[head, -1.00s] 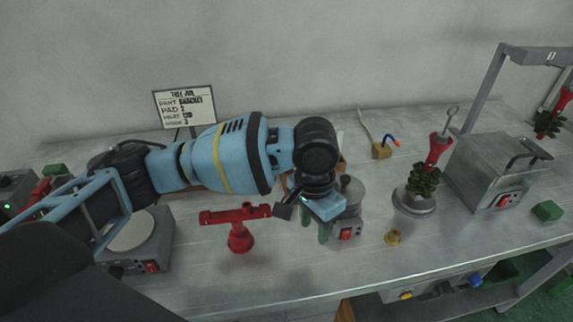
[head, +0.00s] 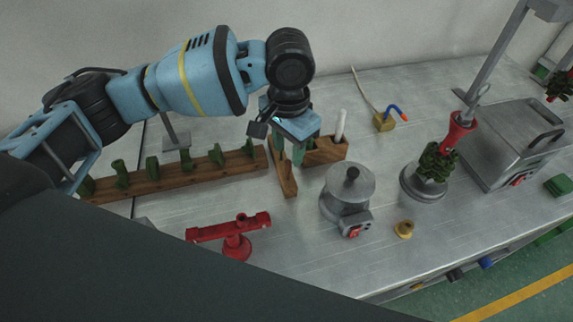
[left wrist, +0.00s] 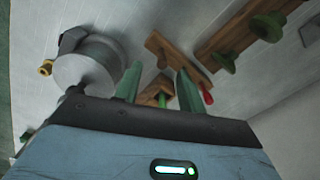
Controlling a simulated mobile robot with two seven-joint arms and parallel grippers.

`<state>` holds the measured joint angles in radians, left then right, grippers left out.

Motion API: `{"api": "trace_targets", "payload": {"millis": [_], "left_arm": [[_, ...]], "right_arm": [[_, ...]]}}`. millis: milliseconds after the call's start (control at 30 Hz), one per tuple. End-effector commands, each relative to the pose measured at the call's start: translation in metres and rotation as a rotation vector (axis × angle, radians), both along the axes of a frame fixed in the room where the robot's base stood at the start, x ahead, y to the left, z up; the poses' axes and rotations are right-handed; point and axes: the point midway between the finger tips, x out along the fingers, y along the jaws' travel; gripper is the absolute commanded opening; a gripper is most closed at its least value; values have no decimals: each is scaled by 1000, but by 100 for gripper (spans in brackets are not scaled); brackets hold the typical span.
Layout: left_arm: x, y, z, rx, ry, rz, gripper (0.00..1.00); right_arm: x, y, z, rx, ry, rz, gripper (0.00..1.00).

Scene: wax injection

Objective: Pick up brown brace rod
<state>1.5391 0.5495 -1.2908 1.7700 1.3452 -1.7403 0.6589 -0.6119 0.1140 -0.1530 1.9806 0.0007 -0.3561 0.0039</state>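My left gripper (head: 289,150) is open, its two green fingers pointing down over the wooden pieces at the table's middle. In the left wrist view its fingers (left wrist: 157,90) stand apart with nothing gripped between them. Below and beside them is a narrow brown wooden piece (head: 286,183), also in the left wrist view (left wrist: 166,48). Behind it is a wooden block (head: 327,151) holding a white stick (head: 340,125). I cannot tell which brown piece is the brace rod; it may be partly hidden by the gripper. My right gripper is not in view.
A long wooden rack (head: 170,178) with several green pieces stands at left. A grey pot (head: 348,183) is just right of the gripper.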

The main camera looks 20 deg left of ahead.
Motion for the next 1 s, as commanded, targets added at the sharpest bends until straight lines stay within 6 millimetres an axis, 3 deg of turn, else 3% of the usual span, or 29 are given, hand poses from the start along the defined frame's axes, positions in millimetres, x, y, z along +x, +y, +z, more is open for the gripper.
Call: {"api": "trace_targets", "payload": {"millis": [233,467,800,1000], "left_arm": [[0,1,-24,2,3,0,40],[1,1,-31,1,2,0,40],[6,2,-74,1,2,1,40],[6,2,-77,1,0,0,40]], "right_arm": [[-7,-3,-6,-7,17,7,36],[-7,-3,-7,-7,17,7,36],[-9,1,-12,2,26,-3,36],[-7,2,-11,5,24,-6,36]]}}
